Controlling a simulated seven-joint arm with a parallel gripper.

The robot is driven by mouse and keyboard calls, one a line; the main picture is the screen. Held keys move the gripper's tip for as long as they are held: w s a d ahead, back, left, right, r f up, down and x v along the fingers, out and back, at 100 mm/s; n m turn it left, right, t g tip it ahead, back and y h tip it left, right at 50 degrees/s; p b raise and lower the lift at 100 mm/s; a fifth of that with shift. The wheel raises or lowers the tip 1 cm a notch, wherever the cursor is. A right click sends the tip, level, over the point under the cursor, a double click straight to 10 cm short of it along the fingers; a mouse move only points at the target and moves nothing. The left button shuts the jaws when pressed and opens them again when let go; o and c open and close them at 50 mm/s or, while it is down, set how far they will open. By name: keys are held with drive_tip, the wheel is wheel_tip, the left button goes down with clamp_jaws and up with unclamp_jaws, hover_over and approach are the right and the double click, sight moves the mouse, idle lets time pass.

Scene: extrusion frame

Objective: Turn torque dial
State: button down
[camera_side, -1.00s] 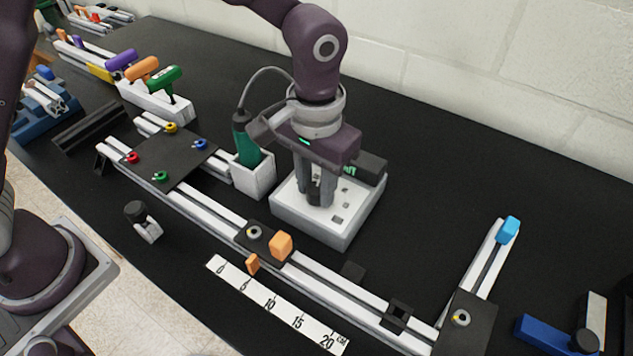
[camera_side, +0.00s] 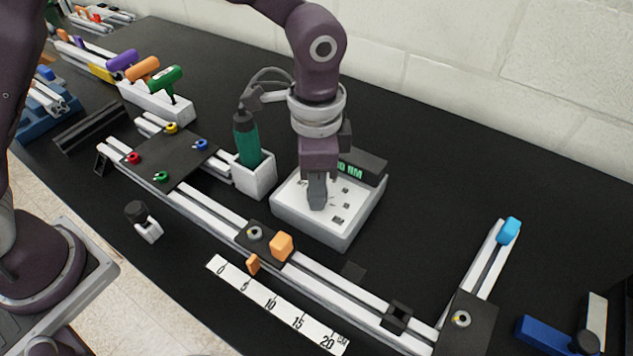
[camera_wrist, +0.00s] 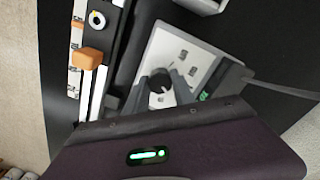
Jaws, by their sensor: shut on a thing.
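The torque box (camera_side: 350,226) is a white box with small dark marks on its top and a dark display (camera_side: 352,168) with green characters at its back. Its dial is a round black knob, seen in the wrist view (camera_wrist: 159,83) between my fingers. My gripper (camera_side: 317,204) points down over the box top and is shut on the dial. In the wrist view my gripper (camera_wrist: 160,90) has a grey finger on each side of the knob. In the side view the fingers hide the dial.
A green screwdriver (camera_side: 246,140) stands in a white holder (camera_side: 258,182) left of the box. The extrusion rail (camera_side: 210,210) with an orange block (camera_side: 281,246) runs in front.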

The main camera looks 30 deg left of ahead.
drive_tip(key=shift+m, duration=0.7)
drive_tip(key=c, duration=1.1)
unclamp_jaws()
drive_tip(key=shift+o, duration=0.2)
